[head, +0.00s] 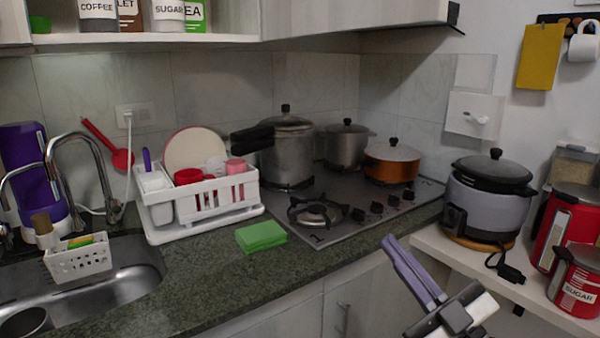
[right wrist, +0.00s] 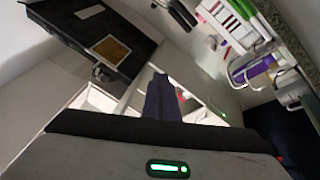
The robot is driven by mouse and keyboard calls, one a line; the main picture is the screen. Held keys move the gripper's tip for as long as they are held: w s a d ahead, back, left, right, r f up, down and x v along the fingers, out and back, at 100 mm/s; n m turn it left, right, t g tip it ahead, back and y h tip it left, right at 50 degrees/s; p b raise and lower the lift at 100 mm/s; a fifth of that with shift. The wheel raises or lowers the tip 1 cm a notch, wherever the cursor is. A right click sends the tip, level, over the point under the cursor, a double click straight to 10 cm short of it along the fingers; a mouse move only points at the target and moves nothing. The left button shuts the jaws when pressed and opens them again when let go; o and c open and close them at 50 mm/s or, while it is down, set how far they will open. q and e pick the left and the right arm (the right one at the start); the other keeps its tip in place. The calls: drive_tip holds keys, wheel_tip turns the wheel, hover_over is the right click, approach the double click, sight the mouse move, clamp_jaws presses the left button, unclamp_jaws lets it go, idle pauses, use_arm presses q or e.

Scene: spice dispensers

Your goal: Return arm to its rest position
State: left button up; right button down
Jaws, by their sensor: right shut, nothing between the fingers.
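My right gripper (head: 389,241) is at the lower right of the head view, in front of the counter's front edge. Its two purple-grey fingers lie together, pointing up and to the left, with nothing between them. In the right wrist view the shut fingers (right wrist: 160,78) stand up at the middle of the picture, empty. My left gripper is in neither view.
The dark counter (head: 215,285) holds a green sponge block (head: 261,236), a white dish rack (head: 215,195) and a stove (head: 365,200) with pots. A white side shelf (head: 470,262) at right carries a rice cooker (head: 487,205) and a red sugar canister (head: 577,285).

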drive_tip(key=s+d+f+m+g+h, duration=0.1)
drive_tip(key=s+f+m+h, duration=0.15)
drive_tip(key=f, duration=0.65)
drive_tip(key=s+d+f+m+g+h, duration=0.1)
drive_tip(key=s+f+m+g+h, duration=0.15)
drive_tip(key=f, duration=0.55)
drive_tip(key=s+d+f+m+g+h, duration=0.1)
drive_tip(key=s+f+m+h, duration=0.2)
drive_tip(key=f, duration=0.6)
drive_tip(key=s+a+f+m+g+h, duration=0.1)
drive_tip(key=s+f+g, duration=0.5)
drive_tip(key=s+f, duration=1.1)
drive_tip(key=shift+a+m+g, duration=0.3)
drive_tip(key=shift+a+g, duration=0.05)
drive_tip(key=shift+a, duration=0.45)
